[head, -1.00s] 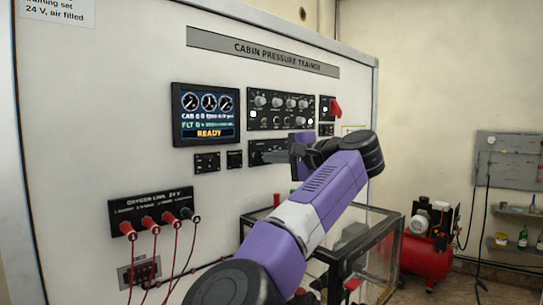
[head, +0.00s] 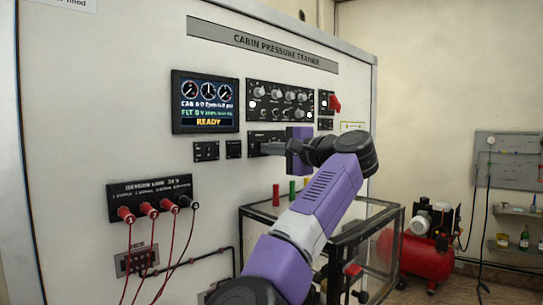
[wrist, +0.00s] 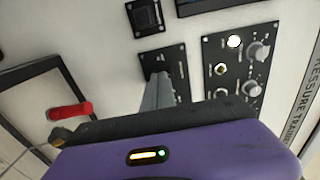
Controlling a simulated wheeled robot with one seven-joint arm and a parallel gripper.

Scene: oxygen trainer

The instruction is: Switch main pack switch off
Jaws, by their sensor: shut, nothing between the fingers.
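My gripper (head: 262,149) is shut and empty, its fingers pointing at a small black panel (head: 256,136) below the knob panel. In the wrist view the shut fingers (wrist: 157,82) lie over this panel (wrist: 175,58) and hide part of it. I cannot tell whether they touch it. The main pack switch cannot be made out by its label; any switch behind the fingers is hidden. A red switch lever or cover (head: 335,103) sits on a small panel to the upper right.
The knob panel (head: 280,98) and the display (head: 205,102) reading READY are on the white wall. A socket strip with red plugs and leads (head: 150,197) hangs lower left. A glass-sided case (head: 345,240) stands below my arm. A red compressor (head: 425,256) stands at right.

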